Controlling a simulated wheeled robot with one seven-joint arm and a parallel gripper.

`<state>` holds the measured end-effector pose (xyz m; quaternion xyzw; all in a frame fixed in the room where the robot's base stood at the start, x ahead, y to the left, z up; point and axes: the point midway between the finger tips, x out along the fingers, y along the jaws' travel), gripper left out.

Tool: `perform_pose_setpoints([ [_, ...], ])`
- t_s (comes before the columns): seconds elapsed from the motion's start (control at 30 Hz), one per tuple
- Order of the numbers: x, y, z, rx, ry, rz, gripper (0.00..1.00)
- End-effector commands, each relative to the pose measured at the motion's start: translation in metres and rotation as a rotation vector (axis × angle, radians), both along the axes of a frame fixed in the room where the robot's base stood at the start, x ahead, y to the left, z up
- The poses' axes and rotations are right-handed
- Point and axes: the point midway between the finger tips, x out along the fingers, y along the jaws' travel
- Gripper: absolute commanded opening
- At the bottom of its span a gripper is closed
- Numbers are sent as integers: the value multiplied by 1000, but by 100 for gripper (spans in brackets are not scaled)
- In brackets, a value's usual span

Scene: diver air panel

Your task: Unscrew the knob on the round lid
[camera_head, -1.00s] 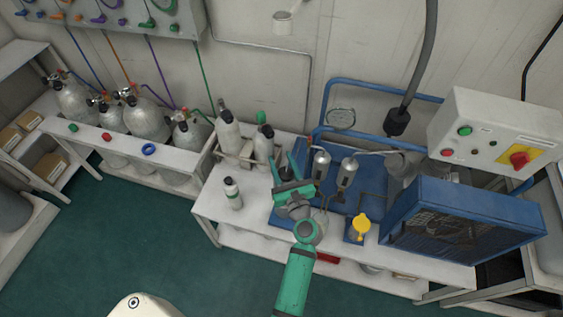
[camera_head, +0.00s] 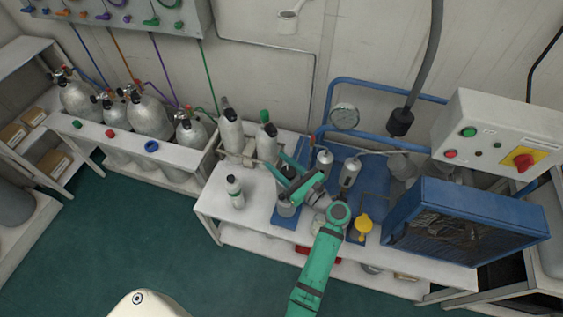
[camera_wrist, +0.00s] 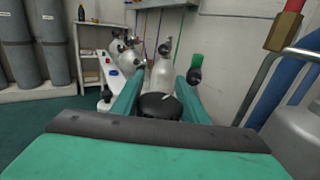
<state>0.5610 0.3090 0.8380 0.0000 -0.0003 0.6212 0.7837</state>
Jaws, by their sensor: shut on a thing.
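My gripper (camera_head: 290,180) is over a short grey canister (camera_head: 286,209) on the blue base at the front of the white bench. In the wrist view its two green fingers (camera_wrist: 158,98) stand on either side of a dark round piece, which I take to be the knob (camera_wrist: 160,106), with a small pale mark on it. The gripper is shut on it. The round lid is mostly hidden by the gripper in the head view, and its edge cannot be told clearly from the knob in the wrist view.
Two metal cylinders (camera_head: 324,161) stand just right of the gripper. A yellow-capped piece (camera_head: 363,226) and a blue caged unit (camera_head: 463,226) are on the right.

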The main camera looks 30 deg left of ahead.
Motion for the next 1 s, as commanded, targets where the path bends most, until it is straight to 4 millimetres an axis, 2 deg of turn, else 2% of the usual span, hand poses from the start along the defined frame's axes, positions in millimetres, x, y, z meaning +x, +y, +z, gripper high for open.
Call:
perform_pose_setpoints([
  [0.4, -7, 1, 0, -1, 0, 183, 17],
  [0.9, -8, 1, -1, -1, 1, 205, 17],
  [0.93, -8, 1, -1, -1, 1, 205, 42],
  [1.0, -8, 1, -1, -1, 1, 205, 59],
])
